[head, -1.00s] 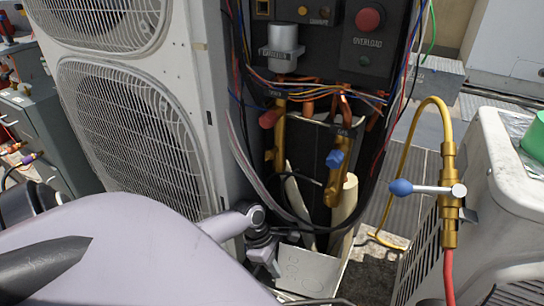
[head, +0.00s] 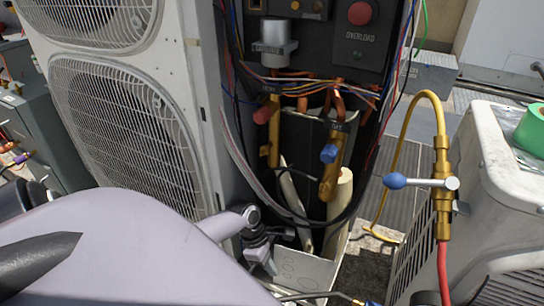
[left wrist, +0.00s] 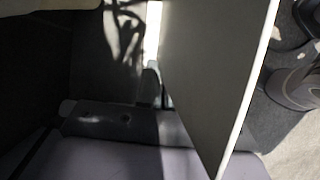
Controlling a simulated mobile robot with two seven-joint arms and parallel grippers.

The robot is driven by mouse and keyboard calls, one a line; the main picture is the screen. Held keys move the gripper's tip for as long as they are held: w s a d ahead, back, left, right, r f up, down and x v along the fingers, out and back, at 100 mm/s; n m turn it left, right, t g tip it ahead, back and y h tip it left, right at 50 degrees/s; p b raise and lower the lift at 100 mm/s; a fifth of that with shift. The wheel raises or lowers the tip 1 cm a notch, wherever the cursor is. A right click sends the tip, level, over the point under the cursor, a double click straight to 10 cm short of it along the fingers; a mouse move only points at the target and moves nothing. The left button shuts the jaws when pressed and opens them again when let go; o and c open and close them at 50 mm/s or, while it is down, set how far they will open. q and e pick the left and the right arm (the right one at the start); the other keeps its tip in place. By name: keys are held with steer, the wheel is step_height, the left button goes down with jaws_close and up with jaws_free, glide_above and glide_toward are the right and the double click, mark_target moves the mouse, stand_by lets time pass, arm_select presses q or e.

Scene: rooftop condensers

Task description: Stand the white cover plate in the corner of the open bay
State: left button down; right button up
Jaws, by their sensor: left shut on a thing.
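The white cover plate (head: 304,268) is at the foot of the open bay (head: 318,150), in front of the pipes, with faint markings on its face. Its lower part is hard to make out. My left gripper (head: 266,262) is shut on the plate's left side. In the left wrist view the plate (left wrist: 208,70) is a large shaded sheet with a bright edge, beside dark bay surfaces. I cannot tell whether its bottom edge touches the bay floor. My right gripper is not in view.
Brass valves with a red cap (head: 262,115) and a blue cap (head: 329,153) hang above the plate. Pale pipe insulation (head: 340,200) and black cable stand behind it. A white unit (head: 500,180) and a yellow hose (head: 397,150) are at the right.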

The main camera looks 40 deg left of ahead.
arm_select(q)
steer(key=shift+s+f+p, duration=0.15)
steer(key=shift+s+p, duration=0.05)
steer(key=shift+p, duration=0.25)
stand_by(0.6)
stand_by(0.4)
steer(key=c, duration=1.2)
jaws_free()
steer(key=shift+o, duration=0.2)
steer(key=shift+w, duration=0.1)
